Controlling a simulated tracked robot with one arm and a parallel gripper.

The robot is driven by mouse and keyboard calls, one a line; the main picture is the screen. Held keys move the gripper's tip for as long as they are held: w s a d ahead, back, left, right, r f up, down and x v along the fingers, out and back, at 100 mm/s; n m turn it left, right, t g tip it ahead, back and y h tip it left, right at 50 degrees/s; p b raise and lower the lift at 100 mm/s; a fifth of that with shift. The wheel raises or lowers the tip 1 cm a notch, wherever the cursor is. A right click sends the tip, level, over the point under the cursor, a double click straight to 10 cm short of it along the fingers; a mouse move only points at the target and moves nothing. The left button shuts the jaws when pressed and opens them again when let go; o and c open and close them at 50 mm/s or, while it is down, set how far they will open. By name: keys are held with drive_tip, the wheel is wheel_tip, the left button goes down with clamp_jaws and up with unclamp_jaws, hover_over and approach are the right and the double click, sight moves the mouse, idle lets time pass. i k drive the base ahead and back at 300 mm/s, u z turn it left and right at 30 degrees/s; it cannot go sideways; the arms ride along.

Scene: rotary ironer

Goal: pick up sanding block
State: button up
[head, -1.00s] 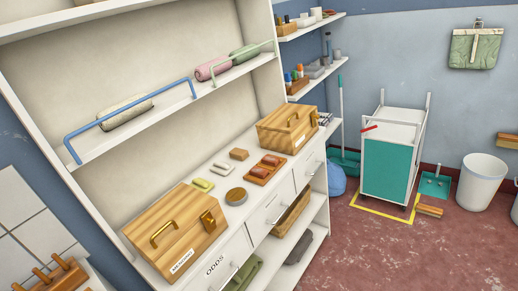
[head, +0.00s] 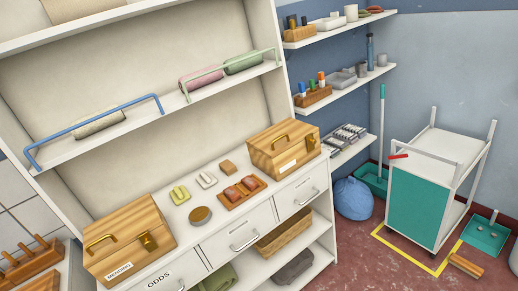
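A small plain tan block (head: 228,167) lies on the white counter, behind a wooden tray; it may be the sanding block, but I cannot tell for sure. To its left on the counter lie a pale grey-white piece (head: 206,180) and a yellow piece (head: 180,195), each with a raised top. The wooden tray (head: 229,204) holds two reddish-brown blocks (head: 241,189). My gripper is not in view, and nothing held shows.
A wooden box labelled MENDING (head: 128,240) and another lidded wooden box (head: 284,149) flank the items. A round tin (head: 200,216) sits near the counter edge. Shut drawers (head: 238,236) are below. A shelf with rails (head: 100,140) overhangs behind. A cart (head: 425,205) stands right.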

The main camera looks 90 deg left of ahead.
sight(229, 168)
drive_tip(key=i, duration=2)
drive_tip(key=u, duration=3.75)
drive_tip(key=i, duration=1.2)
drive_tip(key=u, duration=0.1)
